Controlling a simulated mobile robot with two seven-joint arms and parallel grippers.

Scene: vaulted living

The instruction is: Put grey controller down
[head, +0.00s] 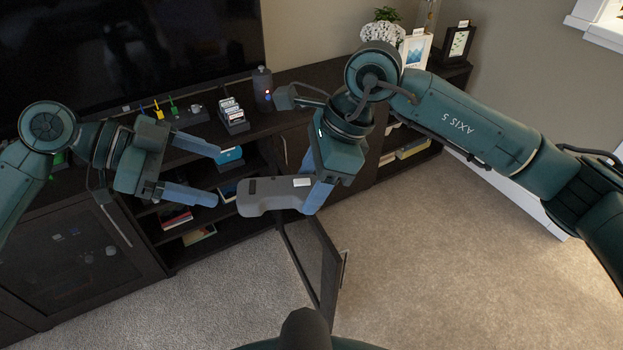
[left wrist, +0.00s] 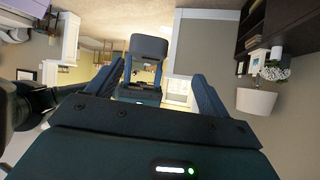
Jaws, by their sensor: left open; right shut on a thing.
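The grey controller (head: 262,195) is held in the air in front of the media cabinet (head: 308,75). My right gripper (head: 306,184) is shut on its right end, and the fingers partly hide that end. My left gripper (head: 217,177) is open and empty, with its fingertips pointing at the controller's free left end, a short gap away. In the left wrist view the controller (left wrist: 148,47) shows end-on between the left fingers (left wrist: 152,80), with my right gripper behind it.
A cabinet door (head: 318,262) stands open below the controller. A dark speaker (head: 262,90), a card holder (head: 233,115) and small coloured items stand on the cabinet top before the television (head: 130,50). A white flower pot (head: 383,50) and frames stand further right. Carpet (head: 440,260) is clear.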

